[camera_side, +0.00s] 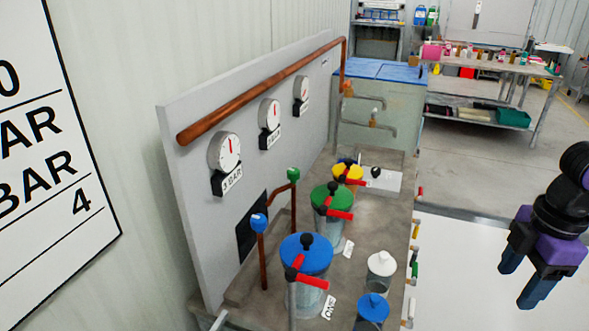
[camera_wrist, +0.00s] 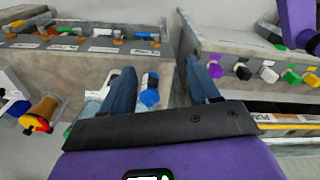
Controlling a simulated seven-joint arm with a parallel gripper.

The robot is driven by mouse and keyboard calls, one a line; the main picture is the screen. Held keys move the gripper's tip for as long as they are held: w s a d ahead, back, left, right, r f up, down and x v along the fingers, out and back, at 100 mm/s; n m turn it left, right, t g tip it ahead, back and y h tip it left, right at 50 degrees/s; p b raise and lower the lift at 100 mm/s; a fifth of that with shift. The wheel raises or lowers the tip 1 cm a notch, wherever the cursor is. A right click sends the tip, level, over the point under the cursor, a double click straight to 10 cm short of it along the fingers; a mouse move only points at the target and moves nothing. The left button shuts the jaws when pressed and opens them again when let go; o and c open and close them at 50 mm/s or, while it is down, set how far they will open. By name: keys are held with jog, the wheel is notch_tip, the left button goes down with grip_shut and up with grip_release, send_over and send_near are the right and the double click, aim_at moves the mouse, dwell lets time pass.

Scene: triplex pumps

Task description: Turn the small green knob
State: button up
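In the side view a small green knob (camera_side: 293,174) sits on top of a thin copper pipe in front of the grey gauge panel. In the wrist view another small green knob (camera_wrist: 291,76) is in a row of coloured knobs on a grey front face, right of my fingers. I cannot tell which one the task names. My gripper (camera_side: 519,284) hangs at the right of the side view, apart from the pump bench. It is open and empty. In the wrist view its two dark blue fingers (camera_wrist: 161,63) are spread, with a blue-capped part visible between them.
Blue (camera_side: 306,253) and green (camera_side: 331,197) lidded cylinders with red handles stand on the bench. A small blue knob (camera_side: 258,222) tops another copper pipe. White-capped (camera_side: 382,263) and blue-capped (camera_side: 373,306) jars stand near the front. Space between bench and gripper looks clear.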

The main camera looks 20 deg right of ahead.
jog(key=w+a+r+m, duration=0.1)
jog(key=w+a+r, duration=0.1)
jog(key=w+a, duration=0.4)
jog(key=w+a+r+m, duration=0.1)
jog(key=w+a+r, duration=0.2)
jog(key=w, duration=0.4)
notch_tip(320, 180, up, 6)
jog(key=m+t+y, duration=0.1)
jog(key=m+t, duration=0.3)
jog(key=m, duration=0.2)
send_over(294, 171)
jog(key=s+d, duration=0.3)
jog(key=s, duration=0.3)
jog(key=x, duration=1.6)
jog(key=shift+a+f, duration=0.1)
jog(key=shift+a, duration=0.2)
jog(key=shift+c, duration=0.2)
jog(key=c, duration=1)
